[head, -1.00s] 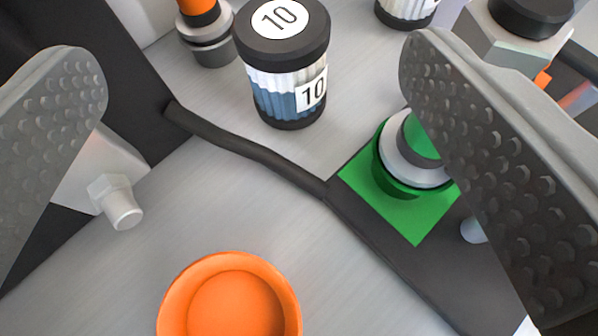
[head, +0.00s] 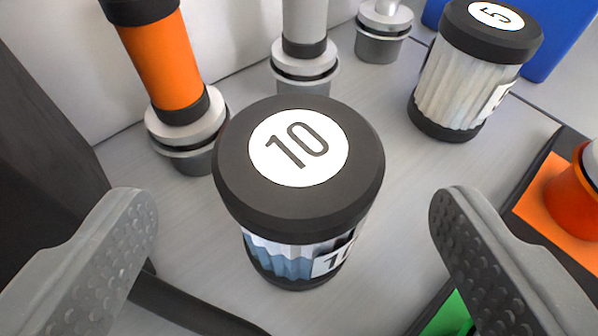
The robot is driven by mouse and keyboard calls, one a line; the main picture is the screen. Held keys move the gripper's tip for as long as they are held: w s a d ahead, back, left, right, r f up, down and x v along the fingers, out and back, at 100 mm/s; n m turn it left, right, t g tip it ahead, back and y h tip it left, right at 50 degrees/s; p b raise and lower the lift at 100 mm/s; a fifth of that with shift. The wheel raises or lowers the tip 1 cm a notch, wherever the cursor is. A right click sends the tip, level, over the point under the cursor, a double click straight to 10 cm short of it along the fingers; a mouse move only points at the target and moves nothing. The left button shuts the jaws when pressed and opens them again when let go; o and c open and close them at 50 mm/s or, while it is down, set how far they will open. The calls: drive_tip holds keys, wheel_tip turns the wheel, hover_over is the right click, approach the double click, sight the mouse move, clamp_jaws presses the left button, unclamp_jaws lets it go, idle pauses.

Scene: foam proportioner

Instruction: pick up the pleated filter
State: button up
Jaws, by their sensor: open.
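A pleated filter with a black cap marked 10 (head: 300,215) stands upright in the middle of the head view, its white and blue pleats partly hidden under the cap. A second pleated filter marked 5 (head: 460,85), with whitish pleats, stands farther back at the right. My gripper (head: 295,225) is open, with one finger on each side of the filter marked 10 and a visible gap to both. Nothing is held.
An orange cylinder on a grey fitting (head: 165,65) stands behind at left, with grey fittings (head: 304,60) along the back wall. An orange square with a red-orange part (head: 575,195) lies at right. A green patch (head: 450,318) and a dark strip (head: 190,312) are near the front.

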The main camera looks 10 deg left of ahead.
sight(297, 204)
drive_tip(key=b+x, duration=0.1)
drive_tip(key=x, duration=0.3)
drive_tip(key=shift+w, duration=0.45)
drive_tip(key=c, duration=1.1)
